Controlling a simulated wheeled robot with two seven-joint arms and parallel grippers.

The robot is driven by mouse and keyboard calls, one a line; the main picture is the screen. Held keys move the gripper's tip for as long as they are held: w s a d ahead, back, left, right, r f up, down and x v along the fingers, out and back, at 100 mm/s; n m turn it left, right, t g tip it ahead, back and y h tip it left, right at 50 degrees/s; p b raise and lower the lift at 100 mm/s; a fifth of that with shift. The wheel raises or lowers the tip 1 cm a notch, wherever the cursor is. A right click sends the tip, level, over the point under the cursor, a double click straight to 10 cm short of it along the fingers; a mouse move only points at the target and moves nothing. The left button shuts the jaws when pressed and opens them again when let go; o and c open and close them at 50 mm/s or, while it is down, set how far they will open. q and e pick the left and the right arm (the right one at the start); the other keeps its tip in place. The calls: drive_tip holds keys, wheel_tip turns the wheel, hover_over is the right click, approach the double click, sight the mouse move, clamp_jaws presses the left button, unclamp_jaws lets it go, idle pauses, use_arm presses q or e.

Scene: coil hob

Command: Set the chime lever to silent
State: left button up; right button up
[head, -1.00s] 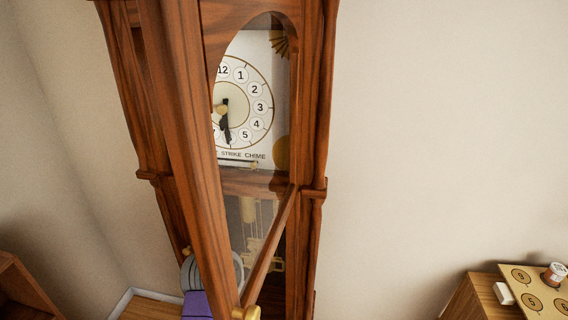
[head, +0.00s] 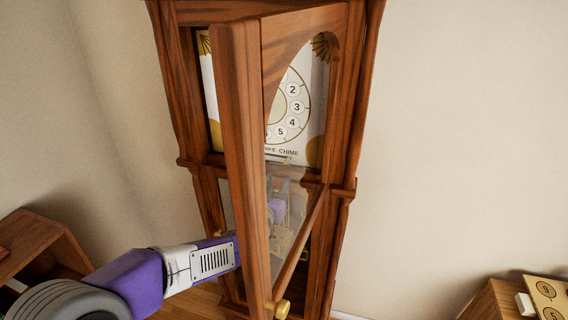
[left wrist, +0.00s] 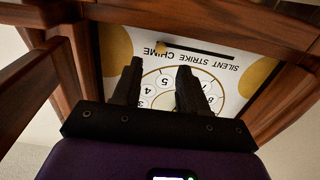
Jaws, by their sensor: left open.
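The tall wooden clock (head: 347,130) has a white dial plate with printed numbers. Below the numbers is a dark slot labelled SILENT, STRIKE and CHIME. In the left wrist view the dial (left wrist: 120,45) is upside down. The small brass chime lever (left wrist: 161,44) sits at the CHIME end of the slot; in the head view it shows small below the dial (head: 287,161). My left gripper (left wrist: 159,66) is open and empty, its fingertips apart in front of the dial, near the lever. In the head view it is partly hidden behind the door. My right gripper is not in view.
The clock's glazed door (head: 245,150) stands open towards me, with a brass knob (head: 281,309) low on its edge. My left arm passes behind its frame. A wooden shelf (head: 40,245) stands at left; a wooden cabinet with a numbered board (head: 545,290) is at lower right.

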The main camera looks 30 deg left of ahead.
use_arm(q)
drive_tip(key=p+x, duration=0.1)
drive_tip(key=x, duration=0.6)
drive_tip(key=shift+w+a+r, duration=0.15)
drive_tip(key=shift+w+r, duration=0.1)
drive_tip(key=shift+r, duration=0.05)
clamp_jaws()
